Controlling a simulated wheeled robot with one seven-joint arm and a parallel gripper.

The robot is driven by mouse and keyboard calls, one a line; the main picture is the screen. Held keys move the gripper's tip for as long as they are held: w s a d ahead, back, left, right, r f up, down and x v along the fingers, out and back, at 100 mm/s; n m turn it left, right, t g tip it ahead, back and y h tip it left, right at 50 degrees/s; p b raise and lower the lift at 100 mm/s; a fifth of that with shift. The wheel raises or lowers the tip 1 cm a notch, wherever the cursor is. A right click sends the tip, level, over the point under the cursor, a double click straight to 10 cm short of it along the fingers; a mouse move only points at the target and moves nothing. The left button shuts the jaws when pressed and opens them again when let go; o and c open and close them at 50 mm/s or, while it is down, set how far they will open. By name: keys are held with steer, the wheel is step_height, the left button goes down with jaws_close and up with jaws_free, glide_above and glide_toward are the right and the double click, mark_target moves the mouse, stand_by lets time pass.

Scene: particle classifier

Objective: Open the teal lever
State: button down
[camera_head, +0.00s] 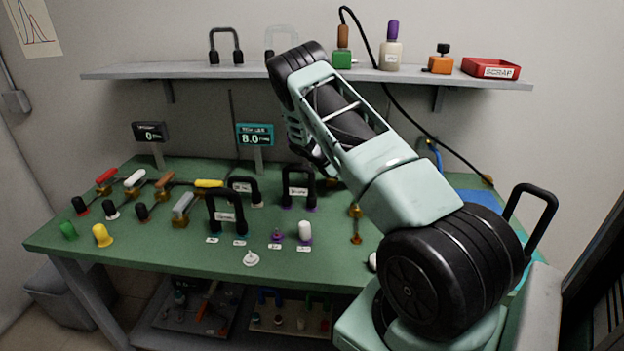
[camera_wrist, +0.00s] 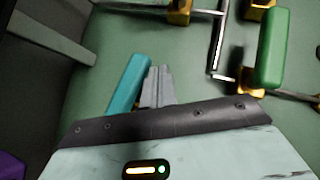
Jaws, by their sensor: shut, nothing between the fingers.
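The teal lever (camera_wrist: 128,84) shows in the wrist view as a slanted handle just left of my fingers. Its lower end is hidden behind the dark edge of my gripper's body. My gripper (camera_wrist: 159,73) is shut and empty, its grey fingers close alongside the right side of the teal handle. I cannot tell whether they touch it. In the head view I cannot make out the teal lever, and my arm hides part of the bench there.
In the wrist view a green lever handle (camera_wrist: 271,48) stands to the right, with brass fittings and metal pipes nearby. In the head view the green bench (camera_head: 165,248) holds several levers, knobs and black handles. A shelf (camera_head: 200,70) runs along the wall behind my arm.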

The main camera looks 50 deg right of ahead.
steer(key=shift+d, duration=0.45)
stand_by(0.5)
steer(key=b+v, duration=0.2)
steer(key=v, duration=1.5)
steer(key=shift+r, duration=0.25)
steer(key=shift+a, duration=0.15)
